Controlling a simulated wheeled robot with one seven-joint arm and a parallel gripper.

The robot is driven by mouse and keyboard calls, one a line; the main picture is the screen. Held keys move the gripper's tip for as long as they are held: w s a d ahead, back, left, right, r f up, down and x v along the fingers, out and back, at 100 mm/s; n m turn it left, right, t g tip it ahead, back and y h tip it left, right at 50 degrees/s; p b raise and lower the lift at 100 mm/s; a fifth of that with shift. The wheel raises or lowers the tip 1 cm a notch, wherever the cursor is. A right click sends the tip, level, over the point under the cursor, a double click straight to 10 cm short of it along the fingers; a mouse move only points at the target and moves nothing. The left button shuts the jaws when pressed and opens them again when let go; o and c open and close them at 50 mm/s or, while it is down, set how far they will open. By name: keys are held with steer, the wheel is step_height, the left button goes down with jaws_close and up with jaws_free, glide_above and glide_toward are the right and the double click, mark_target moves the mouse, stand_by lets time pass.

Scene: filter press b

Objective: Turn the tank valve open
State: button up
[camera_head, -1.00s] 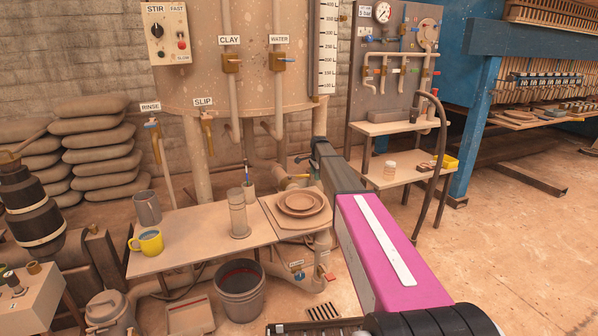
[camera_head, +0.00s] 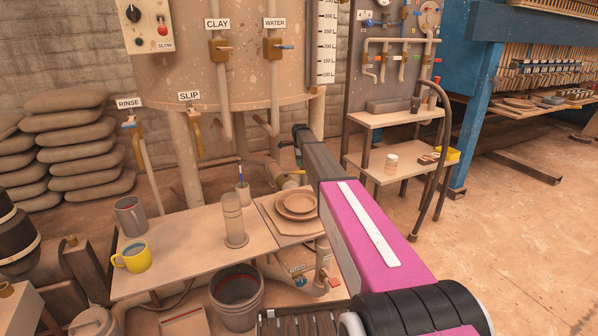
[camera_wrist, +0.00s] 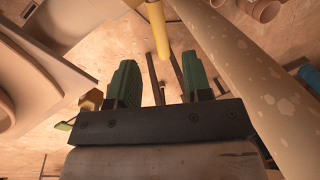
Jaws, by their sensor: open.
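The tank (camera_head: 230,85) is a large speckled beige cylinder at the back. Below it, a yellow lever (camera_head: 297,172) shows in part on the pipework, beside my arm; it looks like the tank valve's handle, but I see no readable label on it. In the wrist view a yellow bar (camera_wrist: 157,32) lies beyond the fingertips, roughly in line with the gap between them, and apart from them. My gripper (camera_wrist: 162,78) has two green fingers, spread apart with nothing between them. In the head view my arm hides much of the pipework.
A low table (camera_head: 185,245) holds a grey mug, a yellow mug (camera_head: 132,257), a clear cylinder (camera_head: 233,218) and stacked dishes (camera_head: 297,205). A grey bucket (camera_head: 237,290) stands in front. In the wrist view a thick speckled pipe (camera_wrist: 250,75) runs close on the right.

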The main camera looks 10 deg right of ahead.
mark_target(296, 173)
steer(key=f, duration=0.3)
steer(key=w+f, duration=0.1)
steer(key=f, duration=0.3)
steer(key=shift+w, duration=0.15)
steer(key=shift+r, duration=0.1)
jaws_close()
